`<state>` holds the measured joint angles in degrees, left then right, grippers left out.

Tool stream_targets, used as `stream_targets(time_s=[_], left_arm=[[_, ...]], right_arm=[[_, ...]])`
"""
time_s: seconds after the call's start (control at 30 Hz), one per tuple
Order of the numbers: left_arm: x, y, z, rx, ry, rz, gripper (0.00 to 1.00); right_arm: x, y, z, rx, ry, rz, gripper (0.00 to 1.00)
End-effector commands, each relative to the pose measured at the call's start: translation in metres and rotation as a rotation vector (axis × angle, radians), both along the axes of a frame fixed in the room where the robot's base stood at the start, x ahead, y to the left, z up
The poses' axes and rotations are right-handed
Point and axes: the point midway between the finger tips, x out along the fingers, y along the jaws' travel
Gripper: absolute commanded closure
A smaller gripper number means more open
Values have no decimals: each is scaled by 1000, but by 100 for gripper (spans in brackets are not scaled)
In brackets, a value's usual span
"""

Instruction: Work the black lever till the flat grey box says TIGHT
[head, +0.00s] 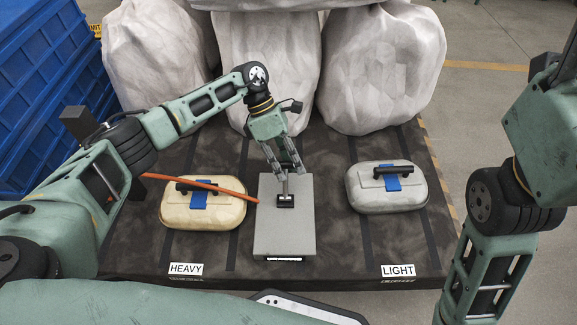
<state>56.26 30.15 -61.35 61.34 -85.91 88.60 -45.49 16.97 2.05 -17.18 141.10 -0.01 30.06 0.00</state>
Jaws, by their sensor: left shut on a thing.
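The flat grey box (268,228) lies on the dark platform between two cases. A small light strip shows on its front face, but its text is too small to read. The black lever (286,200) stands on the box's top, with a short grey stem rising toward my fingers. My left gripper (286,172) reaches down from behind over the back half of the box. Its fingers are shut at the lever's stem and partly hide where they grip it. My right arm stands at the right edge; its gripper is out of view.
A tan case (188,216) by the HEAVY label (186,269) has an orange rod (215,188) across it. A grey case (412,203) stands by the LIGHT label (398,271).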

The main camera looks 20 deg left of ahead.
Motion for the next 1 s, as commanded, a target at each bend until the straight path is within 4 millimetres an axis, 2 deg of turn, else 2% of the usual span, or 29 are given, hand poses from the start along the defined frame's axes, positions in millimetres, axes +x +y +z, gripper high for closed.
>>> stream_targets(time_s=[0.3, 0.63, 0.67, 0.7, 0.87, 1.0], left_arm=[[3, 2, -3, 3, -3, 3, 100], [4, 2, -3, 4, -7, 5, 100], [4, 2, -3, 4, -7, 5, 84], [4, 2, -3, 5, -7, 5, 80], [3, 2, -3, 3, -5, 3, 66], [3, 1, -3, 2, -2, 2, 65]], right_arm=[[-7, 0, 4, -1, -29, 0, 43], [-6, 0, 3, -1, -25, 0, 43], [-6, 0, 3, -1, -24, 0, 43], [-6, 0, 3, -1, -23, 0, 43], [-3, 1, 2, -3, -18, -1, 43], [-2, 1, 2, -3, -15, -1, 43]])
